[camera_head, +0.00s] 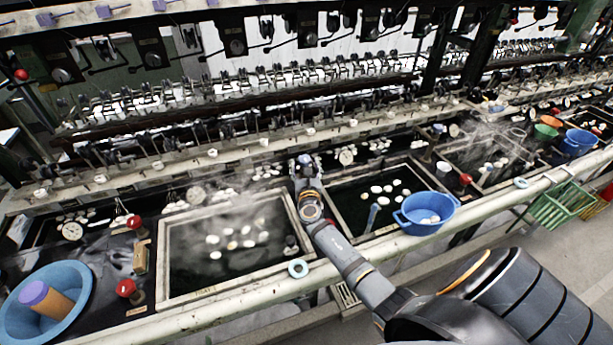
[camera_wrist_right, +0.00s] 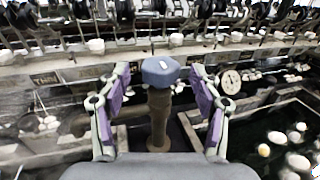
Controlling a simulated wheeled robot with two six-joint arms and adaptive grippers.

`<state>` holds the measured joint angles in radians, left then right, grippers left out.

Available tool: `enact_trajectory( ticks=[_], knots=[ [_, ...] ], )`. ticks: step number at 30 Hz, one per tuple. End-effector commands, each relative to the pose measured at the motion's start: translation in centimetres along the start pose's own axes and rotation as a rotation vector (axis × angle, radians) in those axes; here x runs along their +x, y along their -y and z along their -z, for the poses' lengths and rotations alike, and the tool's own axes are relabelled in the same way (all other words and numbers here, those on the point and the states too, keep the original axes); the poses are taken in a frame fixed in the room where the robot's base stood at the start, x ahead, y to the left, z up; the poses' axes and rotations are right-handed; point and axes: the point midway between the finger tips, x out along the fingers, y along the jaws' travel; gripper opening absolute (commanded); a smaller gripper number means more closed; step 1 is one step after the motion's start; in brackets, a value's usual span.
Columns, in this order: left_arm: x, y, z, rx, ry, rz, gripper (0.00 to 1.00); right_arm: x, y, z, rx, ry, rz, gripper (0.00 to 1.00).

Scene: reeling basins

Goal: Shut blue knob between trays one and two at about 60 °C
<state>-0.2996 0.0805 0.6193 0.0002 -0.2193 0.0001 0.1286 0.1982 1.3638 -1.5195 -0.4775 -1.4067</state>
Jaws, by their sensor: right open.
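The blue knob (camera_wrist_right: 160,70) sits on a brown upright stem in the right wrist view, with a small white mark on top. My right gripper (camera_wrist_right: 160,88) is open, with one purple-padded finger on each side of the knob and a visible gap on both sides. In the head view my right gripper (camera_head: 304,165) is over the divider between a steaming left tray (camera_head: 163,262) and a right tray (camera_head: 428,172); it largely hides the knob there. A round dial gauge (camera_head: 347,157) stands right of the gripper, also in the wrist view (camera_wrist_right: 230,82); its reading is too small to tell. My left gripper is out of view.
Red knobs (camera_head: 126,287) stand left of the left tray. A blue bowl (camera_head: 75,270) holds an orange and purple cylinder. A blue basin (camera_head: 425,228) and a pale ring (camera_head: 298,268) are at the front rail. Reeling machinery lines the back.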

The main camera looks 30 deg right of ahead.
Motion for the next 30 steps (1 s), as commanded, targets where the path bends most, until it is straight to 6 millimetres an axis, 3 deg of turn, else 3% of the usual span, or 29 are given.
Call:
enact_trajectory(
  ticks=[6,12,30],
  knots=[
    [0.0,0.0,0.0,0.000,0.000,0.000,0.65,-5.4,0.0,0.1,0.001,-0.002,0.000,0.65],
    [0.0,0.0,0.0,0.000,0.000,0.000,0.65,-8.0,0.0,0.0,-0.001,-0.001,0.000,0.65],
    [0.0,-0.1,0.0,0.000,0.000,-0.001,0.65,-8.3,0.0,0.0,-0.001,0.001,0.000,0.65]
  ],
)
